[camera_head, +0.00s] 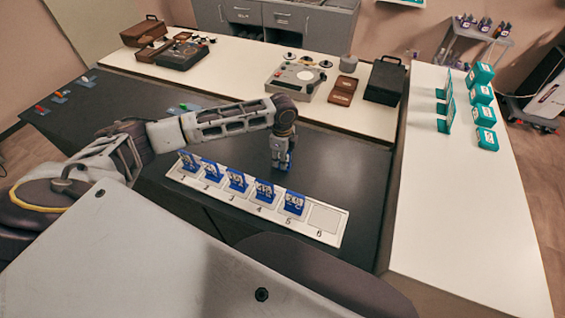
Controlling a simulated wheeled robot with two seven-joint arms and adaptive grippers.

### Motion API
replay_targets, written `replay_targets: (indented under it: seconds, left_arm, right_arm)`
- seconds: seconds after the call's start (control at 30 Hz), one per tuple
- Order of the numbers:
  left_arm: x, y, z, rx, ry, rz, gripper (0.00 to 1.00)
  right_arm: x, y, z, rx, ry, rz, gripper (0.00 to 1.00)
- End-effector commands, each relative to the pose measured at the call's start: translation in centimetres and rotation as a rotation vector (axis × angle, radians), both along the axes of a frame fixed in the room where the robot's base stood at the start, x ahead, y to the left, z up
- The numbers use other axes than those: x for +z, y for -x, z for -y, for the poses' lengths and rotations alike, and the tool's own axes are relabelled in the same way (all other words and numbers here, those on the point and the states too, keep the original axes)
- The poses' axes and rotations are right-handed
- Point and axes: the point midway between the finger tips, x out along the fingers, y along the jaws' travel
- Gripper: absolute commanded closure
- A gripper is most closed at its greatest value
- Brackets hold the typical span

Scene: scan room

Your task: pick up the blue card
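A pale numbered tray (323,219) lies on the dark counter. Place 6 is empty. My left gripper (281,163) points down just behind the tray, beyond cards 4 and 5 and apart from them. Its fingers look close together, with a bluish tint at the tips. I cannot tell whether they hold something. My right gripper is not in view.
A white counter (460,225) on the right holds several teal boxes (485,139). The white back counter carries a recorder-like device (297,79) and a black case (385,80). Small coloured items (58,97) lie at the dark counter's left end. The dark counter is clear right of my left gripper.

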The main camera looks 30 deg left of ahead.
Motion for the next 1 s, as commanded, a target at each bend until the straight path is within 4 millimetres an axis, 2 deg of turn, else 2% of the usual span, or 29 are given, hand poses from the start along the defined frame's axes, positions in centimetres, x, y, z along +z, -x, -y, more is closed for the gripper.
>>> replay_targets:
  seconds: [0.27,0.53,1.0]
  left_arm:
    - [0.01,0.01,0.0,0.0,0.0,0.0,0.64]
    - [0.02,0.01,-0.01,0.0,0.0,0.0,0.99]
    - [0.34,-0.04,0.0,0.0,0.001,0.001,1.0]
  right_arm:
    - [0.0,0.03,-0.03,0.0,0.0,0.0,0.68]
    - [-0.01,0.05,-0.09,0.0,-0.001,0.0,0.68]
    - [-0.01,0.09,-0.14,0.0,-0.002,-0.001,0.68]
